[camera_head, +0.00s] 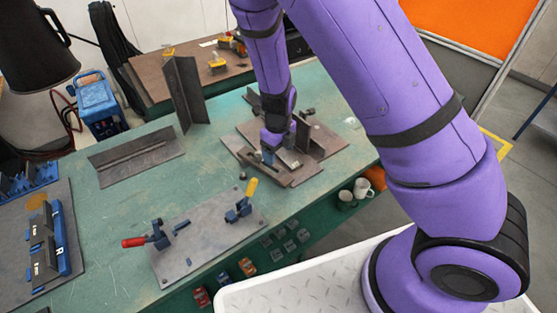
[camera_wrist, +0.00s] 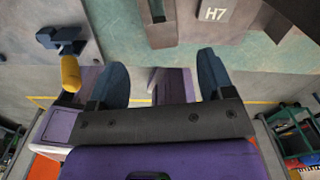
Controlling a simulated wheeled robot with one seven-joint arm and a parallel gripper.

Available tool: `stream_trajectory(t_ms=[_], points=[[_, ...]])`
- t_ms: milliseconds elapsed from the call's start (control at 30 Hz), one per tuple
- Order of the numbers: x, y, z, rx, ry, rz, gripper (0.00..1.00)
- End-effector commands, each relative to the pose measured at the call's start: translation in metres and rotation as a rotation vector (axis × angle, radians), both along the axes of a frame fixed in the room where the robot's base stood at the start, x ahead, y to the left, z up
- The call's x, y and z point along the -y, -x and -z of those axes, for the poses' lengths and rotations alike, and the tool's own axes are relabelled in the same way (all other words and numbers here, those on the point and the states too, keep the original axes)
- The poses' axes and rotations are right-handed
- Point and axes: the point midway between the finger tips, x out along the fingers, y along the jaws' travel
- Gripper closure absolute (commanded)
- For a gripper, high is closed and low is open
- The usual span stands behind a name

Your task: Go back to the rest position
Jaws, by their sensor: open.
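My gripper (camera_head: 270,150) is low over the stacked steel plates (camera_head: 308,172) on the green bench (camera_head: 110,215), below my purple arm. In the wrist view my gripper (camera_wrist: 163,78) shows two blue fingers spread wide, with nothing held between them. Part of the fingertips is hard to make out in the head view, so I cannot tell whether they touch the plates. A steel piece (camera_wrist: 160,28) and a tag marked H7 (camera_wrist: 214,11) lie beyond the fingers in the wrist view.
A fixture plate (camera_head: 205,262) carries a red-handled clamp (camera_head: 148,240) and a yellow-handled clamp (camera_head: 243,203). A tall steel bracket (camera_head: 184,95) stands behind, left of my arm. A ribbed steel plate (camera_head: 135,160) lies farther left. Mugs (camera_head: 360,188) sit below the bench's right edge.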

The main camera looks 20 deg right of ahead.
Motion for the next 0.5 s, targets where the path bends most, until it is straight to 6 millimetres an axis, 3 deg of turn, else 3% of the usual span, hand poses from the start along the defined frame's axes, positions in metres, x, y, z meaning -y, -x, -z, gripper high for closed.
stream_trajectory(t_ms=[200, 500], points=[[0.0003, 0.0002, -0.0118, 0.0, 0.0, 0.001, 0.26], [0.0003, 0.0003, -0.0118, -0.001, 0.001, 0.0, 0.26]])
